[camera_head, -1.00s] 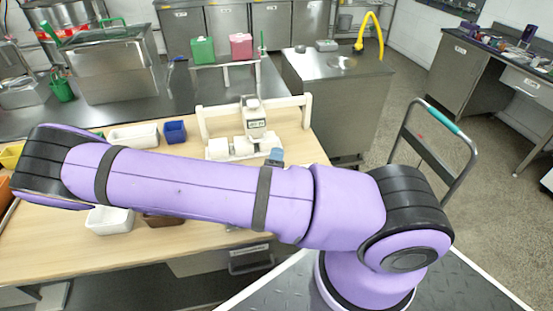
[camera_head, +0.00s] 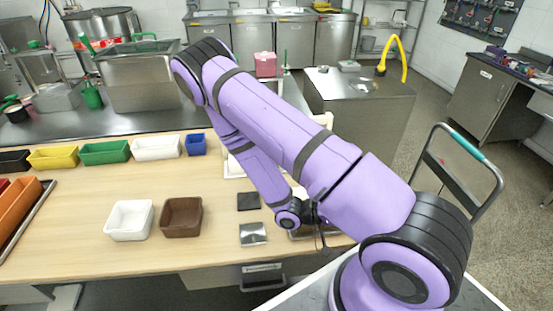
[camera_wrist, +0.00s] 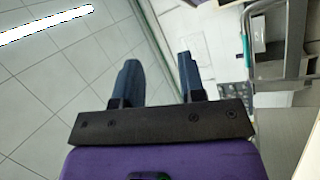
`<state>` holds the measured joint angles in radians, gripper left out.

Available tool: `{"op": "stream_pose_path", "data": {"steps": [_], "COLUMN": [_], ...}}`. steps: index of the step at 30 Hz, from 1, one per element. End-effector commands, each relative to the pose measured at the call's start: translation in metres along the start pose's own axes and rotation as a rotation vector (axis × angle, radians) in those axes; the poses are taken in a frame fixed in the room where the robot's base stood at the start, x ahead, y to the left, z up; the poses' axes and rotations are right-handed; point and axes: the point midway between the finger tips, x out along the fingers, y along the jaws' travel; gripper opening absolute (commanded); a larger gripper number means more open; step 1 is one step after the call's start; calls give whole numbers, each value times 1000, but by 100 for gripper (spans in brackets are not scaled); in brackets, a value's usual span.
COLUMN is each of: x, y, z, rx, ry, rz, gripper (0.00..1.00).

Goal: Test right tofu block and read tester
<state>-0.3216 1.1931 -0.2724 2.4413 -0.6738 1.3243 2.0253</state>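In the head view my wrist hangs over the right part of the wooden table (camera_head: 110,262), and the fingers are hard to make out. The white tester stand is mostly hidden behind my arm; part of its white frame (camera_head: 323,118) shows to the right of the arm. Its display is not readable. I cannot make out any tofu block for certain.
A white bin (camera_head: 130,220), a brown bin (camera_head: 181,217), a black square pad (camera_head: 248,201) and a metal plate (camera_head: 253,234) lie on the table. Green (camera_head: 105,152), yellow (camera_head: 53,157) and blue (camera_head: 196,144) bins line the back. A cart handle (camera_head: 460,145) stands at right.

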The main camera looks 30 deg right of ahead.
Motion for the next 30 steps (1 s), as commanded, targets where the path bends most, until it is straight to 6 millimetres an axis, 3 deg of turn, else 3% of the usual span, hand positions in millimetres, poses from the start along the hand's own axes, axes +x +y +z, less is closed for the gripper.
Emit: {"op": "stream_pose_path", "data": {"steps": [5, 9, 12, 16, 20, 23, 26, 30], "x": [-8, -34, -60, -98, -137, -163, -184, -200], "y": [8, 16, 22, 28, 30, 29, 26, 16], "z": [44, 67, 75, 71, 50, 22, -15, -81], "rx": [-89, -166, -224, -296, -364, -411, -454, -502], "ry": [-423, -758, -1000, -1318, -1638, -1885, -2135, -2487], "rz": [90, 148, 183, 224, 260, 284, 310, 334], "gripper": [37, 37, 37, 37, 37, 37, 37, 37]}}
